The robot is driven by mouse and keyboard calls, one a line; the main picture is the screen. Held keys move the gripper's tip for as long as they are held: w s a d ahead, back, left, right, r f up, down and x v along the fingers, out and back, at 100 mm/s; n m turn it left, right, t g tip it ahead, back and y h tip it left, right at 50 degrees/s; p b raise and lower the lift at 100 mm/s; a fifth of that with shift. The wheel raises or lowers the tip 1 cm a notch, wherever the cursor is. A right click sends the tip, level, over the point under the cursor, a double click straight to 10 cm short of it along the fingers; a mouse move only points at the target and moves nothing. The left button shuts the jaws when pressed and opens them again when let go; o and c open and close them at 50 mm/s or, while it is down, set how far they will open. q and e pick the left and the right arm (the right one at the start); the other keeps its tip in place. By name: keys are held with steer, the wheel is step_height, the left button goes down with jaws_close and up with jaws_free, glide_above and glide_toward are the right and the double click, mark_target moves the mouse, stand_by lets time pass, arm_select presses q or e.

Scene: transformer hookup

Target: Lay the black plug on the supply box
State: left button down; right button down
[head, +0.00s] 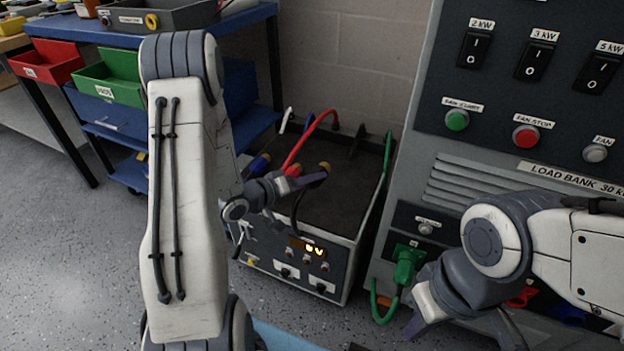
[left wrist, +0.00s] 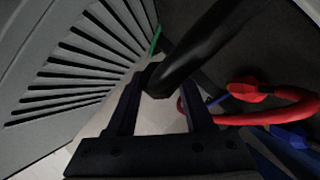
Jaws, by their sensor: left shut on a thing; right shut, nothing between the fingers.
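My left gripper (head: 316,180) is over the supply box (head: 350,205), shut on the black plug (left wrist: 155,80). In the left wrist view, the plug is between the two fingers (left wrist: 160,110), and its thick black cable (left wrist: 210,45) runs to the upper right. In the head view the fingers largely hide the plug; a dark cable (head: 297,215) curves down the box front. I cannot tell whether the plug touches the box top. My right gripper (head: 420,318) is shut and empty in front of the load bank.
A red plug (left wrist: 247,90) with a red cable and a blue plug (head: 258,163) are at the left part of the box top. A green plug (head: 408,262) is in the load bank (head: 470,190) at right. A blue workbench (head: 100,35) stands behind left.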

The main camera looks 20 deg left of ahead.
arm_select(q)
steer(key=w+a+t+y, duration=0.1)
steer(key=a+y, duration=0.1)
steer(key=b, duration=0.6)
glide_above(314, 195)
steer(key=shift+n, duration=0.4)
step_height(314, 195, down, 5)
steer(key=shift+w+f, duration=0.1)
steer(key=shift+f, duration=0.05)
steer(key=shift+a+f+b, duration=0.1)
steer(key=shift+f+b, duration=0.35)
steer(key=shift+f, duration=0.4)
steer(key=shift+f+b, duration=0.4)
steer(key=shift+f, duration=0.55)
steer(key=shift+c, duration=1)
jaws_free()
steer(key=shift+f, duration=0.15)
steer(key=p+v, duration=0.1)
steer(key=v, duration=0.2)
steer(key=p+v, duration=0.2)
steer(key=v, duration=0.2)
steer(key=p+v, duration=0.1)
steer(key=v, duration=0.2)
steer(key=shift+s+a+r, duration=0.15)
steer(key=shift+s+r, duration=0.1)
steer(key=shift+r, duration=0.15)
